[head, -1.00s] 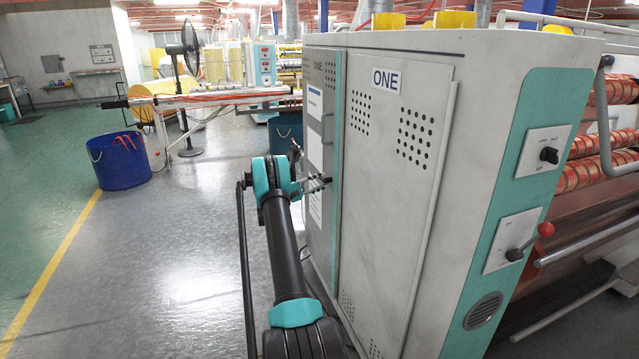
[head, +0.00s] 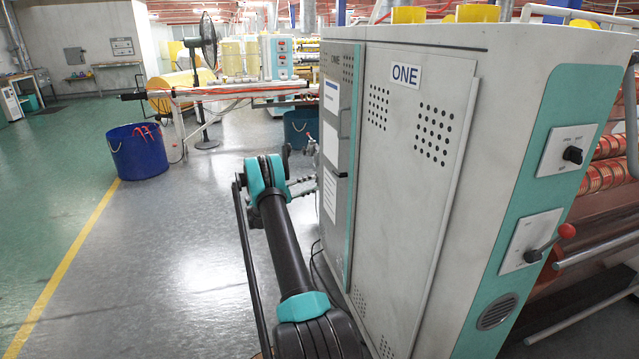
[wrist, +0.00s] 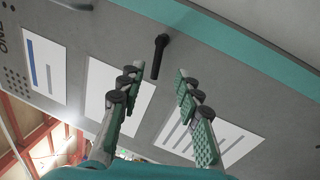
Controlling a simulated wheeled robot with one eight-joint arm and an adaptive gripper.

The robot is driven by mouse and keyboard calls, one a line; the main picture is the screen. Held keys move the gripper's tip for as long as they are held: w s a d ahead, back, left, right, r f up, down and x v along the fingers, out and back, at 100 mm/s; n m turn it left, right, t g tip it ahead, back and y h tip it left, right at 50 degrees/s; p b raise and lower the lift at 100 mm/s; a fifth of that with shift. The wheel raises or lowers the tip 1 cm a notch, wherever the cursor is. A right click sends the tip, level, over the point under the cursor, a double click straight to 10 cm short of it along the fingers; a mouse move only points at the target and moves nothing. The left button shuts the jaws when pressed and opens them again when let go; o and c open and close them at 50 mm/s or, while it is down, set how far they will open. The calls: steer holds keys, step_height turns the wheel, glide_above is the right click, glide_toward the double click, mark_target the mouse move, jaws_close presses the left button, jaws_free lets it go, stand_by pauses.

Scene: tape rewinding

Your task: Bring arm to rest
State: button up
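My arm (head: 285,245) reaches forward beside the grey and teal cabinet marked ONE (head: 410,190). My gripper (head: 303,187) is partly hidden behind my own arm in the head view, left of the narrow cabinet door (head: 335,220). In the wrist view my gripper (wrist: 158,78) is open, its two green-padded fingers apart with nothing held. A black latch handle (wrist: 159,56) on the cabinet shows beyond the fingertips, in line with the gap. The latch also shows in the head view (head: 341,175), apart from the gripper.
A blue bin (head: 137,155) stands on the floor at left, and a dark teal bin (head: 300,130) stands behind the gripper. The grey floor left of my arm is clear.

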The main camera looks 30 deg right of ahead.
steer(key=shift+a, duration=0.3)
stand_by(0.4)
steer(key=s+a+r+n+t+y, duration=0.1)
steer(key=s+a+r+t+y, duration=0.3)
steer(key=s+a, duration=0.3)
steer(key=s+a+r+t+y, duration=0.1)
steer(key=s+a+r+y, duration=0.2)
steer(key=s+a+y, duration=0.35)
steer(key=s+a+f+t+y, duration=0.1)
steer(key=s+a+f+y, duration=0.1)
steer(key=s+a, duration=0.6)
steer(key=s+a+f+t+y, duration=0.1)
steer(key=s+a+y, duration=0.3)
steer(key=s+a, duration=0.4)
steer(key=s+a+f+t+y, duration=0.1)
steer(key=s+a+f+y, duration=0.2)
steer(key=s+a, duration=0.6)
steer(key=s+f, duration=0.1)
steer(key=s, duration=0.4)
steer(key=shift+s, duration=0.35)
